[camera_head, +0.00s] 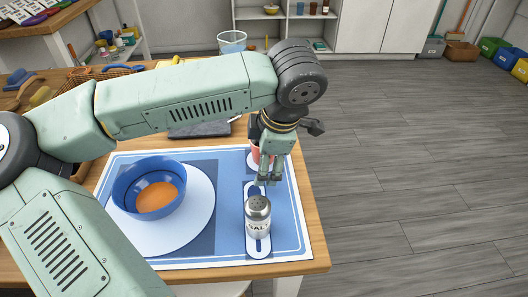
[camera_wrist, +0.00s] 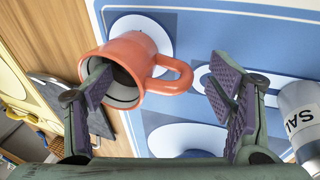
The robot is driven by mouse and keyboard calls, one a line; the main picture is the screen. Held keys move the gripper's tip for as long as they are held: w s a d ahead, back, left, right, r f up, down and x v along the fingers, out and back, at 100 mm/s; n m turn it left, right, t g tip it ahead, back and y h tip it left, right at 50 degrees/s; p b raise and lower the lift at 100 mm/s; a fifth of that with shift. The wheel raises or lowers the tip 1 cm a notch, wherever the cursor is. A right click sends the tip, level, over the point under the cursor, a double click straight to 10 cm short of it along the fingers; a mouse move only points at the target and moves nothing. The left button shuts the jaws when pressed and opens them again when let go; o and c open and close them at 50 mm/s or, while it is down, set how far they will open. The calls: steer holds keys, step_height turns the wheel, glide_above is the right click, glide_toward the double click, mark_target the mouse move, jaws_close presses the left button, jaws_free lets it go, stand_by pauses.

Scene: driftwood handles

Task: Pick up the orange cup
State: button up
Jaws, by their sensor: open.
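The orange cup (camera_wrist: 148,52) shows in the wrist view at the upper left, its dark opening facing the camera and its handle (camera_wrist: 178,84) pointing right. In the head view the cup (camera_head: 256,156) is mostly hidden behind my gripper (camera_head: 270,182). My gripper (camera_wrist: 160,88) is open in the wrist view. Its left finger overlaps the cup's opening; I cannot tell whether it is inside or above. The right finger is to the right of the handle, with a gap. The handle appears between the two fingers, and nothing is gripped.
A salt shaker (camera_head: 258,220) stands on the blue placemat (camera_head: 292,225), close in front of my gripper. A blue bowl (camera_head: 125,192) with orange contents sits on a white plate (camera_head: 190,235) to the left. A clear glass (camera_head: 232,41) and a basket stand farther back.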

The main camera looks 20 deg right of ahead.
steer(key=shift+c, duration=0.6)
jaws_close()
stand_by(0.3)
